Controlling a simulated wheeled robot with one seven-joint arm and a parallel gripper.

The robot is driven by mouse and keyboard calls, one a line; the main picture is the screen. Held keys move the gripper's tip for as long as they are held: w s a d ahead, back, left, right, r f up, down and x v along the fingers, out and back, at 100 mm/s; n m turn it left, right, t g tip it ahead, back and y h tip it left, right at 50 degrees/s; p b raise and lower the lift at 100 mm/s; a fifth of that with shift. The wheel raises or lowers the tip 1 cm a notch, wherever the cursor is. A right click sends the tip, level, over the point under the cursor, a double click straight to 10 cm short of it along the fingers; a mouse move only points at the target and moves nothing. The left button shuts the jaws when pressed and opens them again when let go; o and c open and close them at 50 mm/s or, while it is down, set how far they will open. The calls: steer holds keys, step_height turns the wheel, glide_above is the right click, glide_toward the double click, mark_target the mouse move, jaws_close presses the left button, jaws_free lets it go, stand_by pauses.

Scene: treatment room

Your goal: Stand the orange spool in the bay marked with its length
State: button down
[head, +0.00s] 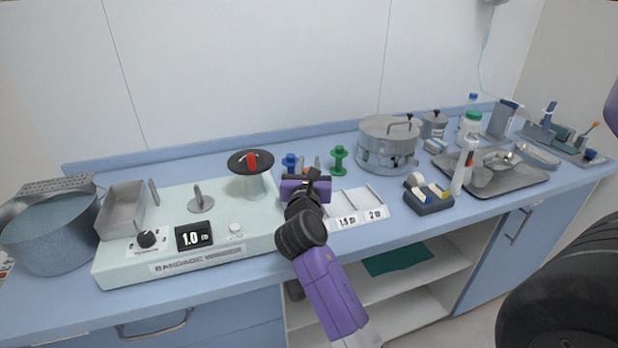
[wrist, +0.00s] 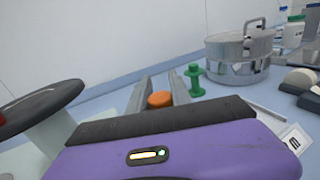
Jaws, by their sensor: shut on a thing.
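The orange spool (wrist: 160,100) shows in the wrist view between the two grey fingers of my gripper (wrist: 161,88), which is shut on it. Only its rounded orange top is visible; its lower part is hidden. In the head view my gripper (head: 311,167) is over the left part of the white bay rack (head: 362,203) and hides the spool. The rack's front labels read 1.5 and 2; any label further left is hidden by my arm. The bandage winder (head: 190,255) stands to the left, and its display (head: 194,236) reads 1.0.
A blue spool (head: 290,161) and a green spool (head: 338,159) stand behind the rack. A steel pot (head: 389,143) is at the back, and a dark tape holder (head: 430,204) is right of the rack. The winder's black disc (head: 239,161) rises left of my gripper.

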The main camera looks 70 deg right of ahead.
steer(key=shift+f, duration=1.55)
steer(key=shift+f+b, duration=0.1)
steer(key=shift+b, duration=0.2)
steer(key=c, duration=1.2)
jaws_free()
steer(key=shift+o, duration=0.2)
steer(key=shift+a, duration=0.15)
steer(key=v, duration=1.1)
steer(key=shift+s+a, duration=0.15)
steer(key=shift+a, duration=0.2)
